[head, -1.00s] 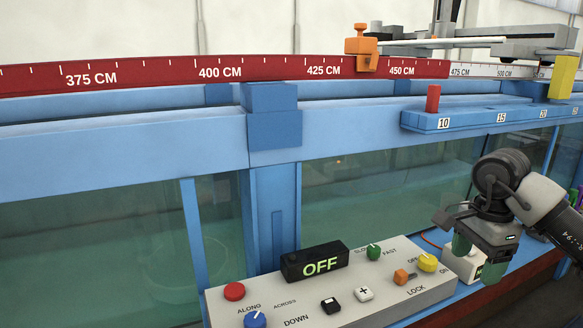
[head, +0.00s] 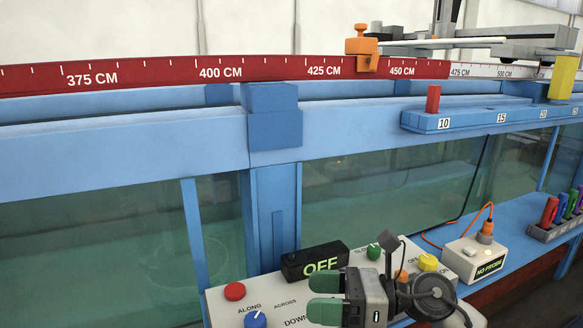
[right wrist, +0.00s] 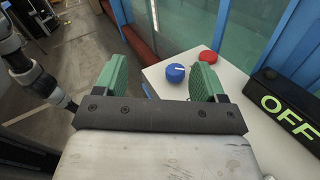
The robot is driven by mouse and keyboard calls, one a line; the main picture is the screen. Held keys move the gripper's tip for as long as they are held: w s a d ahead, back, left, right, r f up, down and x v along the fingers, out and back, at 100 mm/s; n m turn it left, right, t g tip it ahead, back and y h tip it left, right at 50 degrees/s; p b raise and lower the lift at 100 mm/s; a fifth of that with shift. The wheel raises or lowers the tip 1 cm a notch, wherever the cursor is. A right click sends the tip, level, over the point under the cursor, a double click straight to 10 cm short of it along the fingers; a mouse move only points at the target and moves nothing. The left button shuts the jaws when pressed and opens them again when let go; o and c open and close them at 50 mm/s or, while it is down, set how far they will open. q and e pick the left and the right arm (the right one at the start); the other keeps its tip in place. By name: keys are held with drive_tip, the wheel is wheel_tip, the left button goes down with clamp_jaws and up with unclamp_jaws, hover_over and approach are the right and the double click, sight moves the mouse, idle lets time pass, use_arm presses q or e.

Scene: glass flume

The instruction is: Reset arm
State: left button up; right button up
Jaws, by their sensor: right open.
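A grey control panel (head: 268,290) stands in front of the glass flume. It carries a black display (head: 316,262) reading OFF, a red button (head: 234,291), a blue knob (head: 255,320), a green knob (head: 374,252), a yellow knob (head: 428,262) and an orange switch (head: 401,276), partly hidden. My right gripper (head: 320,296) is open and empty over the panel, its green fingers pointing left; it hides the panel's middle. In the right wrist view the blue knob (right wrist: 175,73) shows between the fingers, nearer the right one, and the red button (right wrist: 208,56) lies beyond. My left gripper is not in view.
A white box (head: 475,258) reading NO PROBE, with an orange plug and cable, stands right of the panel. A rack of coloured pieces (head: 558,224) is farther right. Above runs a red scale rail (head: 270,70) with an orange clamp (head: 361,48). A blue beam (head: 470,119) holds a red peg.

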drive_tip(key=d+f+m+t+h, duration=0.2)
drive_tip(key=d+m+t+h, duration=0.3)
drive_tip(key=m, duration=0.7)
drive_tip(key=d+f+m+t+h, duration=0.2)
drive_tip(key=f+m+t+h, duration=0.15)
drive_tip(key=m+t, duration=0.6)
drive_tip(key=d+f+m+t+h, duration=0.25)
drive_tip(key=m+h, duration=0.25)
drive_tip(key=m, duration=0.9)
drive_tip(key=s+d+f+m+g+h, duration=0.4)
drive_tip(key=d+f+m, duration=0.1)
drive_tip(key=f+m, duration=0.25)
drive_tip(key=s+d+f+m+g, duration=0.1)
drive_tip(key=s+f+m+g, duration=0.2)
drive_tip(key=s+f+g, duration=0.5)
drive_tip(key=s+f+m+g, duration=0.3)
drive_tip(key=s+f, duration=0.2)
drive_tip(key=s, duration=0.6)
wheel_tip(320, 180, down, 23)
drive_tip(key=s+g+p, duration=0.1)
drive_tip(key=s+d+f+g+p, duration=0.1)
drive_tip(key=s+d+f, duration=0.2)
drive_tip(key=s+f, duration=1.2)
drive_tip(key=shift+s+n+g, duration=0.3)
drive_tip(key=shift+s+n, duration=0.1)
drive_tip(key=shift+s, duration=0.3)
drive_tip(key=shift+d+f, duration=0.1)
